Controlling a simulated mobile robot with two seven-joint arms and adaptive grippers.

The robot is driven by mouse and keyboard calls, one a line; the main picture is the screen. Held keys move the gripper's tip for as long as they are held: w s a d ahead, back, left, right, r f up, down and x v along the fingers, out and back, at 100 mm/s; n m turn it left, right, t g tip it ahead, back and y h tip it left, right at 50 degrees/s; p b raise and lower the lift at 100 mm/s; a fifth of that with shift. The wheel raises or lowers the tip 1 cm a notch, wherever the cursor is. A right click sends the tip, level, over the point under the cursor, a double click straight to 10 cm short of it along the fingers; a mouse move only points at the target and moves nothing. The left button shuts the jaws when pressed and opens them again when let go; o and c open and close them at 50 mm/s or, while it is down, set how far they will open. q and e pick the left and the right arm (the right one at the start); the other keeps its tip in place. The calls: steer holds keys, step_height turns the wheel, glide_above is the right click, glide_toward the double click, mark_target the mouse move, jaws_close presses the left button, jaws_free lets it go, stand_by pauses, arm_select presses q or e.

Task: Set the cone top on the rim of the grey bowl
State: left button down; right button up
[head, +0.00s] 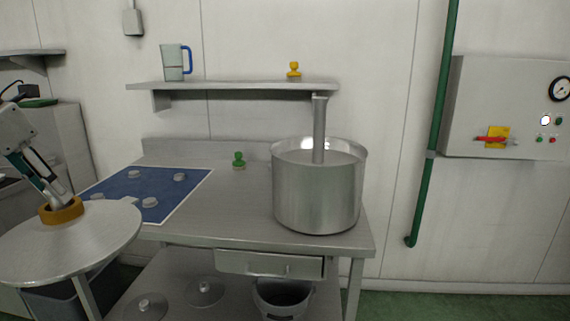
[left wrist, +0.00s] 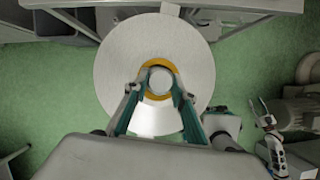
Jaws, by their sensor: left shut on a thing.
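The cone top (head: 75,245) is a wide, shallow grey metal cone with a yellow-brown collar, at the lower left of the head view. In the left wrist view the cone top (left wrist: 118,72) hangs over the green floor. My left gripper (head: 58,203) is shut on its collar; in the left wrist view the fingers (left wrist: 158,92) reach both sides of the collar. The grey bowl (head: 316,200) is a deep steel vessel at the bench's right end, open on top, with a tall post in its middle. The cone top is apart from it. My right gripper (left wrist: 264,112) shows small at the right.
The steel bench (head: 240,213) carries a blue mat (head: 140,182) with several small grey pieces, and a green knobbed thing (head: 239,160). A shelf (head: 230,87) above holds a jug (head: 174,62) and a yellow piece (head: 294,69). A green pipe (head: 436,120) stands right of the bowl.

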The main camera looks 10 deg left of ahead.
mark_target(39, 209)
arm_select(q)
steer(key=f, duration=0.1)
steer(key=s+a+f+m, duration=0.1)
steer(key=s+a+f+m+h, duration=0.1)
steer(key=f, duration=0.1)
steer(key=shift+a, duration=0.25)
steer(key=f+m, duration=0.2)
steer(key=f, duration=0.1)
steer(key=f+p, duration=0.1)
steer(key=shift+s+d+f+m+h, duration=0.1)
steer(key=shift+s+f+m+h, duration=0.2)
steer(key=shift+s+m+h, duration=0.1)
steer(key=d+f+m+g+h+p, duration=0.1)
steer(key=d+f+m+g+h, duration=0.1)
steer(key=d+f+m, duration=0.5)
steer(key=w+d+f+m+g+y+p, duration=0.1)
steer(key=d+f+m+g+y, duration=0.1)
steer(key=d+m, duration=0.9)
steer(key=w+d+f+m+g+y+p, duration=0.1)
steer(key=d+f+m+g, duration=0.3)
steer(key=d+m, duration=0.8)
steer(key=shift+w+d+g+y+p, duration=0.35)
steer(key=shift+d+y+p, duration=0.35)
steer(key=shift+d, duration=0.35)
arm_select(e)
steer(key=r, duration=0.2)
steer(key=a+r, duration=0.1)
steer(key=shift+s+a+r, duration=0.1)
steer(key=shift+s+r, duration=0.25)
steer(key=shift+s, duration=0.05)
